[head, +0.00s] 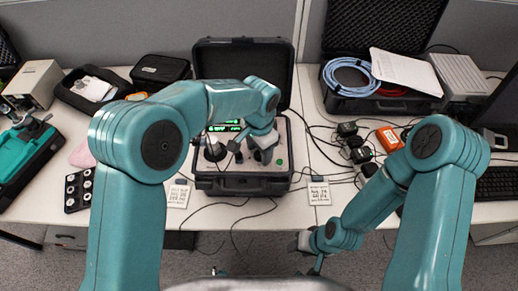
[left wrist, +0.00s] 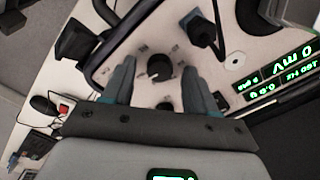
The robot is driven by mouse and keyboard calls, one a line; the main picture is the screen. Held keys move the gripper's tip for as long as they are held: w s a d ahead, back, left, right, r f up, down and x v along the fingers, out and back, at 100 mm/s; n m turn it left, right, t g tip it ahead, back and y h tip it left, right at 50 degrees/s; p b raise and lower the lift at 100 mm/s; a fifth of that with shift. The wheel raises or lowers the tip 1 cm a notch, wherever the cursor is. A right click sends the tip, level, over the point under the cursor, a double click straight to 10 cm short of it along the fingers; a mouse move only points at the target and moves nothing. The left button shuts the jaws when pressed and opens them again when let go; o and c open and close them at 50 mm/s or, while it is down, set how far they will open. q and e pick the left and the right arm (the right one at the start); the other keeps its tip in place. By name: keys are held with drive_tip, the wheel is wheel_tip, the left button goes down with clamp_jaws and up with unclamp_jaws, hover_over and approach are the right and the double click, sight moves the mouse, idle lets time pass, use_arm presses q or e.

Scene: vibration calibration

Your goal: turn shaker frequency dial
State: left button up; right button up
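The shaker unit is an open black case (head: 245,186) with a light panel and green lit displays (head: 222,127), in the middle of the table. In the left wrist view a black round dial (left wrist: 158,71) with a white pointer mark sits on the panel. My left gripper (left wrist: 158,82) is open, with one finger on each side of the dial and gaps between. In the head view my left gripper (head: 240,147) is over the panel and the dial cannot be made out. My right gripper (head: 312,258) hangs low in front of the table; its fingers are unclear.
A black post-like part (left wrist: 201,30) stands on the panel near the dial. The case lid (head: 243,60) stands open behind. Cables run over the table front. An orange box (head: 389,139) and small dark devices lie to the right; a teal case (head: 25,160) lies left.

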sight(259, 154)
use_arm(q)
wheel_tip(259, 154, up, 16)
drive_tip(key=shift+r+b, duration=0.15)
drive_tip(key=shift+b, duration=0.2)
drive_tip(key=shift+s, duration=0.15)
idle(0.6)
